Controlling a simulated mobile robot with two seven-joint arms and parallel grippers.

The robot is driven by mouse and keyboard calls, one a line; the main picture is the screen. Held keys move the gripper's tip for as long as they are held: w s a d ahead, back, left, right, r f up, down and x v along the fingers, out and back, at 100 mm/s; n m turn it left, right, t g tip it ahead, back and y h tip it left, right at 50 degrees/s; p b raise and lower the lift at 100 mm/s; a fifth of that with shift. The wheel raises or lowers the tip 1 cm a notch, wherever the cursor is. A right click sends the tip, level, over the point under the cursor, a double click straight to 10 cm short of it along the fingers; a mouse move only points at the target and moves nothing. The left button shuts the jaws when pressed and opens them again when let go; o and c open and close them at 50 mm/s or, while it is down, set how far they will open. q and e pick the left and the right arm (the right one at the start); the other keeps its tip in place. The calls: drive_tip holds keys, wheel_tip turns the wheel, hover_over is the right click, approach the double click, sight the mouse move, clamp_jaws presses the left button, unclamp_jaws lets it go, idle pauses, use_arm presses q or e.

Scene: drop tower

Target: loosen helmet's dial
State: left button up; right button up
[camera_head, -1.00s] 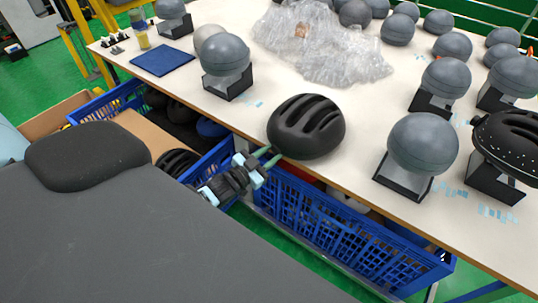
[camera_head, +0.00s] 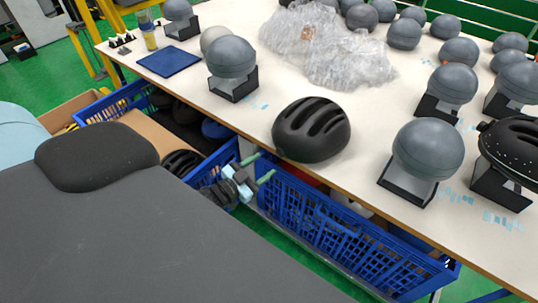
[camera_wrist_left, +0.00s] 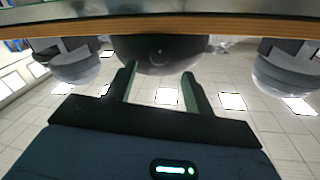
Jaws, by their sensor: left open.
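A black vented helmet (camera_head: 311,130) sits on the white table near its front edge. My left gripper (camera_head: 258,168) is open and empty, just off that edge, below and to the left of the helmet and apart from it. In the left wrist view, the gripper's two green fingers (camera_wrist_left: 159,72) are spread wide. The dark helmet (camera_wrist_left: 160,48) shows beyond them at the top middle, under the table edge. I cannot make out the dial clearly in either view. My right gripper is not in view.
Grey head forms on black stands, one (camera_head: 427,148) right of the helmet, stand on the table (camera_head: 360,170). Clear wrapping (camera_head: 325,45) lies behind. Blue crates (camera_head: 340,232) sit below the front edge. Another black helmet (camera_head: 510,150) rests on a stand at the far right.

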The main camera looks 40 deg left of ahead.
use_arm(q)
drive_tip(key=shift+s+a, duration=0.25)
drive_tip(key=shift+s, duration=0.85)
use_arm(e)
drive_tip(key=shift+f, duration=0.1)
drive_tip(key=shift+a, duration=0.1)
use_arm(q)
drive_tip(key=s+d+f+n+g, duration=0.1)
drive_tip(key=s+d+f+g, duration=0.2)
drive_tip(key=s, duration=0.6)
drive_tip(key=s+d+f+n+g+y+p, duration=0.1)
drive_tip(key=s+d+f+g, duration=0.2)
drive_tip(key=s+d, duration=0.3)
drive_tip(key=s+d+f+n+g, duration=0.1)
drive_tip(key=s+d+f, duration=0.3)
drive_tip(key=s, duration=0.9)
drive_tip(key=shift+d+g+p, duration=0.3)
drive_tip(key=shift+d+g, duration=0.5)
drive_tip(key=shift+g, duration=0.1)
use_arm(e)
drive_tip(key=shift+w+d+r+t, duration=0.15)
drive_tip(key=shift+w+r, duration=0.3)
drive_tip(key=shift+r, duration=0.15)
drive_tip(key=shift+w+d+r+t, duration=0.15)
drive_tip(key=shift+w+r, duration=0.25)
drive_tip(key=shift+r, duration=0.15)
